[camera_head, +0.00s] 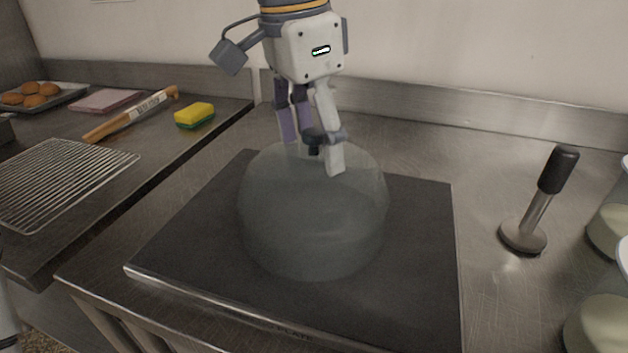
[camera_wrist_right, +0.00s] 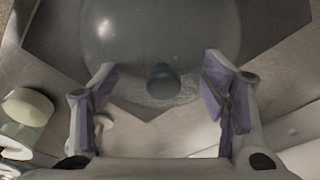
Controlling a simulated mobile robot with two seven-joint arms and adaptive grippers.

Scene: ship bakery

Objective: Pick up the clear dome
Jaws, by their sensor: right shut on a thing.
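The clear dome (camera_head: 312,225) is a greyish see-through cover with a dark knob (camera_head: 315,150) on top. It is over the dark hot plate (camera_head: 415,260) in the middle of the head view, upright, with no clear gap under its rim. My right gripper (camera_head: 314,146) comes down from above and is shut on the dome's knob. In the right wrist view the knob (camera_wrist_right: 161,82) shows between the two purple-padded fingers, with the dome (camera_wrist_right: 160,30) beyond. My left gripper is not in view.
A press with a black handle (camera_head: 558,170) stands right of the plate, near pale-filled bowls (camera_head: 603,325) at the right edge.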

